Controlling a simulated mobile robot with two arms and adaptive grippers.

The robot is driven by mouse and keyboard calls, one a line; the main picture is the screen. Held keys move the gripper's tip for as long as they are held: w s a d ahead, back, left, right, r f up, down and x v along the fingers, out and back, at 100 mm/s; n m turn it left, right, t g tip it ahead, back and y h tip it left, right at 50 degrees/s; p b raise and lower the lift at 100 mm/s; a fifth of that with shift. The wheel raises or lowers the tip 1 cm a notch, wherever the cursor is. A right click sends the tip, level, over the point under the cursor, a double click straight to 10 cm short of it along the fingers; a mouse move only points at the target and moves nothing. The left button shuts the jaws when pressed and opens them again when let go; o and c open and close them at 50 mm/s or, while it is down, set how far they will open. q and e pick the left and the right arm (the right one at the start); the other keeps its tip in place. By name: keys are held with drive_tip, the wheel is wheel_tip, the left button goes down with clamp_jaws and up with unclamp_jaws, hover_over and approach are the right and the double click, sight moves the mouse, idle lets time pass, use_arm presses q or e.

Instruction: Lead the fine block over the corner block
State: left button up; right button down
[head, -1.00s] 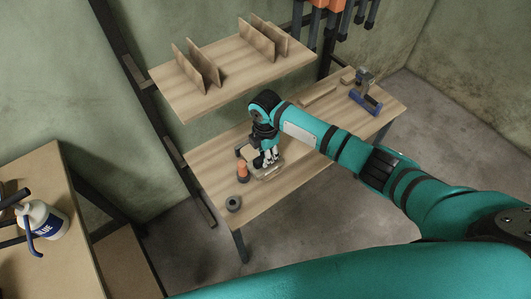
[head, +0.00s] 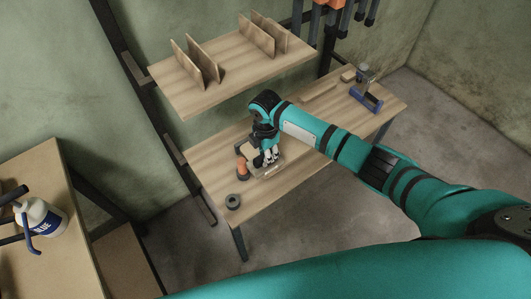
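My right gripper (head: 267,157) points down over the lower workbench (head: 325,115), close above a pale wooden piece (head: 267,174), perhaps the corner block. Dark parts (head: 244,145) show just left of the gripper; I cannot tell whether they are the fine block or something else. The fingers are small and partly hidden by the wrist, so what lies between them is unclear. I cannot tell whether they touch the pale piece. My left gripper is not in view.
An orange-and-dark cylinder (head: 242,168) and a dark ring (head: 233,201) stand left of the gripper. A blue-based tool (head: 367,97) is at the bench's far right. A white bottle (head: 42,219) is at left.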

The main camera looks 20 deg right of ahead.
drive_tip(key=shift+w+d+r, duration=0.1)
drive_tip(key=shift+d+r, duration=0.05)
drive_tip(key=shift+d, duration=0.2)
drive_tip(key=shift+d, duration=0.1)
drive_tip(key=shift+w+d+f, duration=0.15)
drive_tip(key=shift+d+f, duration=0.05)
drive_tip(key=shift+d, duration=0.05)
drive_tip(key=shift+w+a, duration=0.1)
drive_tip(key=shift+w, duration=0.4)
